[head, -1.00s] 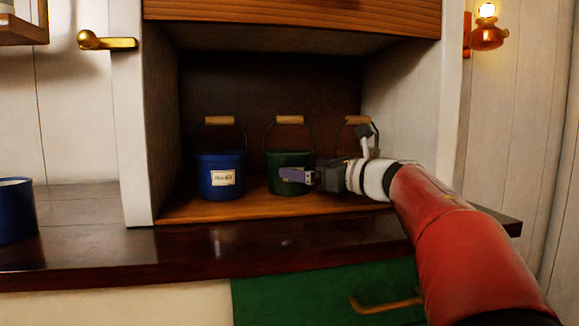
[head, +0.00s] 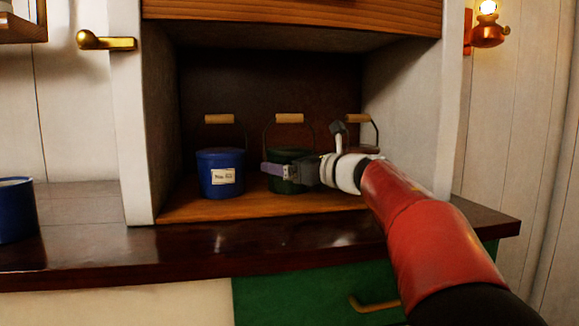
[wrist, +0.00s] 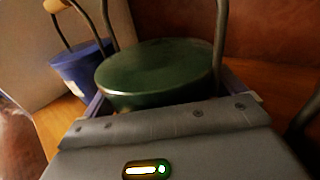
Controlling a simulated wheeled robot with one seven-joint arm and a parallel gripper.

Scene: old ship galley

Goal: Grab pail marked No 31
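The green pail (head: 290,156) stands upright in the middle of the cabinet niche, its wooden-grip handle raised. No label on it shows; my gripper covers part of its front. My gripper (head: 277,170) is at this pail, one purple finger across its front in the head view. In the wrist view the fingers lie on either side of the green pail (wrist: 155,72), spread apart; whether they touch it I cannot tell. A blue pail (head: 220,163) stands to the left with a white "No." label, its number too small to read surely. A third, brownish pail (head: 362,149) is mostly hidden behind my arm.
The niche has a wooden floor (head: 240,210), side walls and a low top. A dark counter (head: 130,250) runs in front. A blue container (head: 15,210) stands on the counter at the far left. A green drawer front (head: 290,295) with a brass handle is below.

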